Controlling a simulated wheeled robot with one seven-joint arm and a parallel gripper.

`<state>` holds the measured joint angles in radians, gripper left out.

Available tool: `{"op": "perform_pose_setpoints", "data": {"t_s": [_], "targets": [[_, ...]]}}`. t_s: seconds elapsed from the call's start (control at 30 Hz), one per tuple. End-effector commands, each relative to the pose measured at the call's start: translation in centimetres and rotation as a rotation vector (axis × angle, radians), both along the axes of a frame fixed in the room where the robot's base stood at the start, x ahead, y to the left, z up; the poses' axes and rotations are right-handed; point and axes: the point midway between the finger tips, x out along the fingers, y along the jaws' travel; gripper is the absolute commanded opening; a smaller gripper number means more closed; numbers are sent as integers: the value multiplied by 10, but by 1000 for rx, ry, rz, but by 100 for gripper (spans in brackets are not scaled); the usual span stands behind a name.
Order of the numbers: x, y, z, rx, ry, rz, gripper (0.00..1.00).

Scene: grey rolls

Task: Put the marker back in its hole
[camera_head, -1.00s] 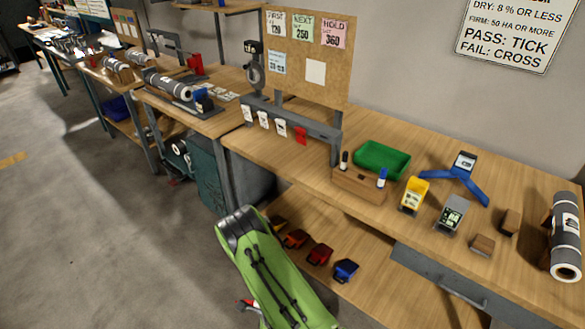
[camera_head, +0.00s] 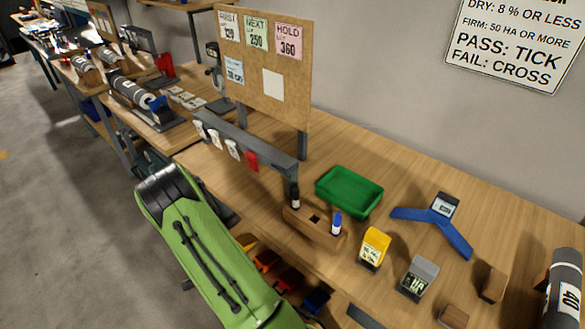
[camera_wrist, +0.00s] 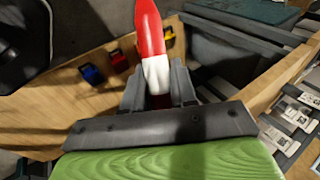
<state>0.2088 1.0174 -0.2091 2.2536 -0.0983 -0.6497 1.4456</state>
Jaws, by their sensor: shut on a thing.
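My gripper (camera_wrist: 157,88) is shut on a red and white marker (camera_wrist: 151,35), which points up and away in the wrist view. The gripper and this marker do not show in the head view; only my green arm does, at lower left. The wooden marker block (camera_head: 312,233) stands near the bench's front edge. A black marker (camera_head: 295,197) stands in its left hole and a blue-capped marker (camera_head: 337,223) in its right hole. The dark middle hole (camera_head: 314,218) is empty.
A green tray (camera_head: 349,191) sits just behind the block. A yellow device (camera_head: 374,248), a grey device (camera_head: 418,278) and a blue stand (camera_head: 436,222) are to its right. A rail with hanging tags (camera_head: 245,150) is to its left. Small coloured bins (camera_wrist: 92,74) are on the shelf below.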

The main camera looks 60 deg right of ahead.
Motion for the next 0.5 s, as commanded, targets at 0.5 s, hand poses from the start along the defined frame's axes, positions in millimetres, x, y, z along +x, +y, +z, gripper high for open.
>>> {"op": "perform_pose_setpoints", "data": {"t_s": [0.5], "targets": [[-118, -229, 203, -803, 453, -136, 0]]}}
